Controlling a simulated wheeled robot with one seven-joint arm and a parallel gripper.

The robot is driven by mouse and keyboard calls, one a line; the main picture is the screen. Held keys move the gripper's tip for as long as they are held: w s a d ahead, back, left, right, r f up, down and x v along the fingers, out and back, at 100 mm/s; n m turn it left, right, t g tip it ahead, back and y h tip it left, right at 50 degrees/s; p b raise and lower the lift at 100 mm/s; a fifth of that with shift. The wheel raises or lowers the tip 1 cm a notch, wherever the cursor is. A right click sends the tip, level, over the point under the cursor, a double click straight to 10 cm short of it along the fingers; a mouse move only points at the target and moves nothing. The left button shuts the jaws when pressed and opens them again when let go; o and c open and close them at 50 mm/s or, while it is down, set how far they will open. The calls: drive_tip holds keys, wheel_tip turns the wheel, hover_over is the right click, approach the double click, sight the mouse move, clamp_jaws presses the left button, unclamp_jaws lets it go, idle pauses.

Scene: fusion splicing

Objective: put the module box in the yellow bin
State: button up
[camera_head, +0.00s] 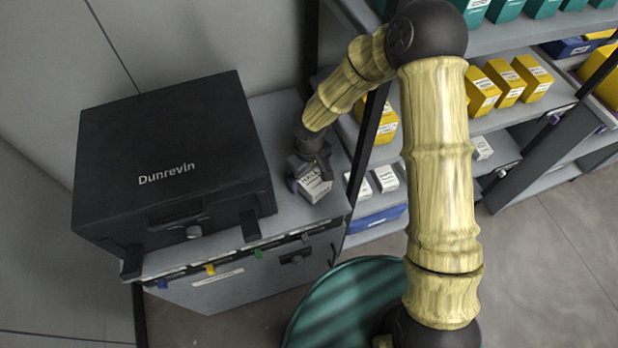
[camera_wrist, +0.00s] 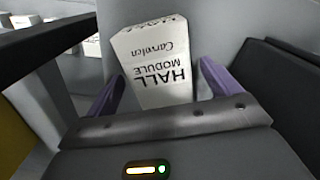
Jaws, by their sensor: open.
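The module box (camera_head: 316,187) is a small white box on the grey cabinet top, right of the black case. In the wrist view the box (camera_wrist: 155,62) shows the words "HALL MODULE". My gripper (camera_head: 310,179) is at the box in the head view. In the wrist view my gripper (camera_wrist: 161,75) is open, with one purple finger on each side of the box. A gap shows on the right side; contact on the left is unclear. A yellow container (camera_head: 607,88), possibly the yellow bin, is cut off at the right edge of the head view.
A black case marked "Dunrevin" (camera_head: 165,160) fills the left of the cabinet top (camera_head: 275,125). Shelves (camera_head: 520,115) at the right hold yellow, teal and white boxes. A dark shelf post (camera_head: 372,135) stands close to my arm. A blue bin (camera_head: 375,219) sits low.

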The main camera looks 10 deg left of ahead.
sight(309, 175)
drive_tip(key=shift+f, duration=0.65)
drive_tip(key=shift+c, duration=0.2)
drive_tip(key=c, duration=1.1)
drive_tip(key=shift+r, duration=0.1)
wheel_tip(309, 175, up, 10)
drive_tip(key=shift+f, duration=0.1)
